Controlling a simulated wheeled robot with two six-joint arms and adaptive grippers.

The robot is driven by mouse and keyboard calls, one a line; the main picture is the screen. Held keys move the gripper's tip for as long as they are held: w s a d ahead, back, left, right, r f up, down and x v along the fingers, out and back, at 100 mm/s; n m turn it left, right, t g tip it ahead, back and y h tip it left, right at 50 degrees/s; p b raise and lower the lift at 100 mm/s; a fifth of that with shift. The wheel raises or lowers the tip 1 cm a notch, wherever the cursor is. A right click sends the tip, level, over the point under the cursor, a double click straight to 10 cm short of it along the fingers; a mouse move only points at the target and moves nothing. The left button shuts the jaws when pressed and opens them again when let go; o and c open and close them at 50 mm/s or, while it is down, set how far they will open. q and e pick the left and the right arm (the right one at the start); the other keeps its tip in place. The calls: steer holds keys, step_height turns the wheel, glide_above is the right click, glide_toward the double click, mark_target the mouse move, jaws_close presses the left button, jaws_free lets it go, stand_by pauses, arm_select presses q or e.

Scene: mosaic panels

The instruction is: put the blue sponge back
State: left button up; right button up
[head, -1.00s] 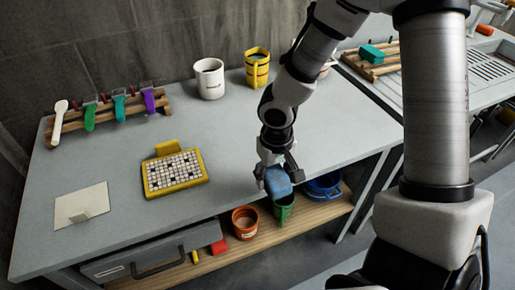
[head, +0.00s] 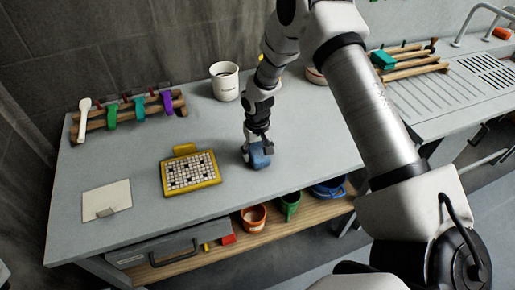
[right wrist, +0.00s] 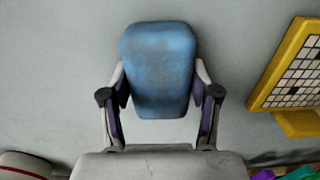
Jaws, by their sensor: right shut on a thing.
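The blue sponge (head: 260,157) is a rounded block, at the table's right-of-centre part near its front edge in the head view. My right gripper (head: 256,148) is shut on it from above, and the sponge is at or just above the grey tabletop; I cannot tell if it touches. In the right wrist view the sponge (right wrist: 160,70) sits between the two fingers of the right gripper (right wrist: 160,105), sticking out past the tips. My left gripper is not in view.
A yellow-framed mosaic panel (head: 191,173) lies left of the sponge. A white card (head: 106,200), a rack (head: 128,112) with coloured tools and a white mug (head: 225,82) are on the table (head: 140,155). A wooden rack (head: 412,65) with a teal block stands by the sink. Pots (head: 253,218) are on the shelf below.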

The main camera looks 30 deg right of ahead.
mark_target(257, 149)
steer(key=shift+f, duration=0.1)
steer(key=o, duration=1)
steer(key=shift+f, duration=0.1)
steer(key=shift+r, duration=0.5)
step_height(257, 149, up, 12)
steer(key=b, duration=0.3)
steer(key=shift+f, duration=0.25)
